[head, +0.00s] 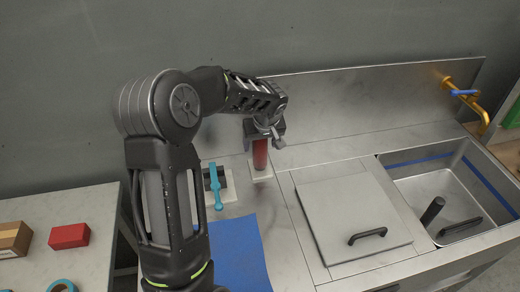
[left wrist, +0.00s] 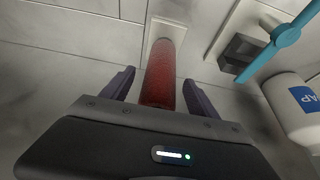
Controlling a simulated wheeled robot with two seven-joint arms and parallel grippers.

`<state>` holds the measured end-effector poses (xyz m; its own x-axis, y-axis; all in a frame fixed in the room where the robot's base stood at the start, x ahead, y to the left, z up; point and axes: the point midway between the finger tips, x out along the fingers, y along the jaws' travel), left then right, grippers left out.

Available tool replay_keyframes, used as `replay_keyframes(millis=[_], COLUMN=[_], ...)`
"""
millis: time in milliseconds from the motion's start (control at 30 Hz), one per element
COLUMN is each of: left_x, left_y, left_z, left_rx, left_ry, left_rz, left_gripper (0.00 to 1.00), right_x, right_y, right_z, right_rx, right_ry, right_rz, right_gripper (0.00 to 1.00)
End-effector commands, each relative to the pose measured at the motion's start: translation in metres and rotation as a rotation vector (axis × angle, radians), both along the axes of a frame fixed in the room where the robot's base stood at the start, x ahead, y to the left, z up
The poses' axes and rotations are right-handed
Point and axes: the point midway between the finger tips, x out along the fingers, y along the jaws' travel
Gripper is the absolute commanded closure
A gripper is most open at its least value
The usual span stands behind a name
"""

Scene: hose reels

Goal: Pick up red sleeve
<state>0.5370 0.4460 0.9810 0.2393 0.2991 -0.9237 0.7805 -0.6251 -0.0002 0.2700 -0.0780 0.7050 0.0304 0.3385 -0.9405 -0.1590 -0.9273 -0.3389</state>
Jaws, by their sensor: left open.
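The red sleeve (head: 260,155) stands upright on a small pale base plate (head: 261,174) on the steel counter. It shows large in the left wrist view (left wrist: 162,75), between the two dark fingers. My left gripper (head: 264,137) is over the upper part of the sleeve in the head view and hides its top. In the left wrist view the left gripper (left wrist: 158,90) is open, with one finger on each side of the sleeve and a gap beside each. My right gripper is not in view.
A blue-handled fitting (head: 215,187) stands left of the sleeve. A white bottle (left wrist: 294,108) shows in the left wrist view. A blue mat (head: 240,254) lies in front. A lid with a handle (head: 354,220) and a sink (head: 452,196) are at right. A steel backsplash (head: 370,100) rises behind.

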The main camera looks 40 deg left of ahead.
Motion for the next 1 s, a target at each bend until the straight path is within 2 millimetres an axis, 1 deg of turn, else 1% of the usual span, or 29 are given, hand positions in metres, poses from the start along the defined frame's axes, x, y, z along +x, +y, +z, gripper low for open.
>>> replay_keyframes(millis=[33, 100, 200, 800, 1000], left_x=[0.001, 0.004, 0.006, 0.006, 0.006], left_y=[0.002, 0.005, 0.007, 0.007, 0.007], left_z=[-0.009, -0.017, -0.023, -0.022, -0.022], left_rx=[-0.002, -0.001, -0.001, 0.000, 0.000], left_ry=[0.003, 0.002, 0.000, 0.000, 0.000], left_rz=[0.003, 0.001, 0.001, 0.001, 0.001], left_gripper=[0.31, 0.31, 0.31, 0.31, 0.47], right_x=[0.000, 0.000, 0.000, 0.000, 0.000], right_y=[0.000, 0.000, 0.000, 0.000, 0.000], right_z=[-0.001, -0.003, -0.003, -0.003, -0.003], right_rx=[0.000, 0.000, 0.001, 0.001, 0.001], right_ry=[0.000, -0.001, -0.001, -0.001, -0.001], right_rz=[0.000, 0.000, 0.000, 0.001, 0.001], right_gripper=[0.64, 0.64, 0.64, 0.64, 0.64])
